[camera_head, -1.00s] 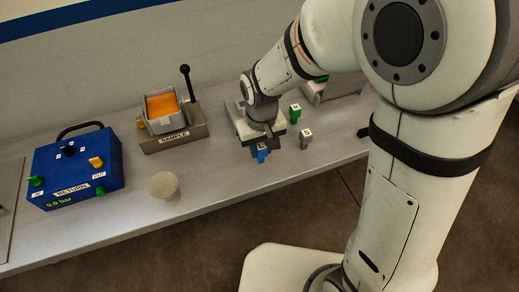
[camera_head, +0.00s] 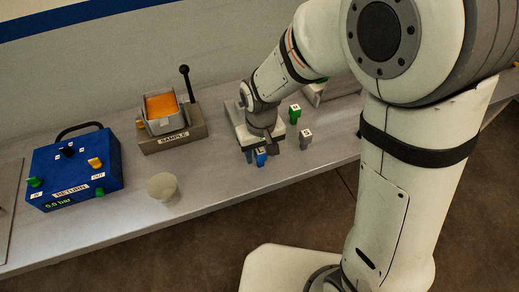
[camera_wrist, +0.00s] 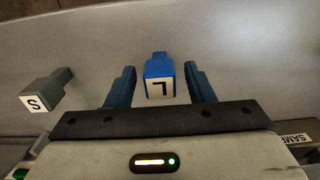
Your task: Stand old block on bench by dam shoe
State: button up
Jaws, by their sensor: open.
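A blue block with a white L label (camera_head: 261,158) stands on the bench (camera_head: 225,190) near its front edge. My gripper (camera_wrist: 161,88) is open, with one finger on each side of the blue block (camera_wrist: 160,70). Gaps show between the block and both fingers in the wrist view. In the head view my gripper (camera_head: 262,148) hides part of the block. A grey block labelled S (camera_head: 305,138) stands to the right; it shows at left in the wrist view (camera_wrist: 45,91). A green labelled block (camera_head: 295,113) stands behind it. I cannot tell which part is the dam shoe.
A SAMPLE fixture (camera_head: 172,138) with an orange-filled cup and a black lever stands at the back. A blue RETURN box (camera_head: 75,172) is at left. A round pale piece (camera_head: 163,187) lies near the front edge. Bench between it and my gripper is clear.

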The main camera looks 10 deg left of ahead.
aim_at(261, 151)
notch_tip(261, 151, up, 12)
jog(key=shift+r, duration=0.15)
dwell(0.3)
jog(key=s+d+r+m+t, duration=0.1)
jog(key=s+d+m, duration=0.2)
jog(key=d, duration=0.8)
jog(key=s+d+r+m+t, duration=0.1)
jog(key=s+d+m, duration=0.2)
jog(key=d, duration=0.9)
jog(key=shift+s+r+t, duration=0.25)
jog(key=shift+s+t, duration=0.15)
jog(key=shift+s, duration=0.4)
dwell(1.3)
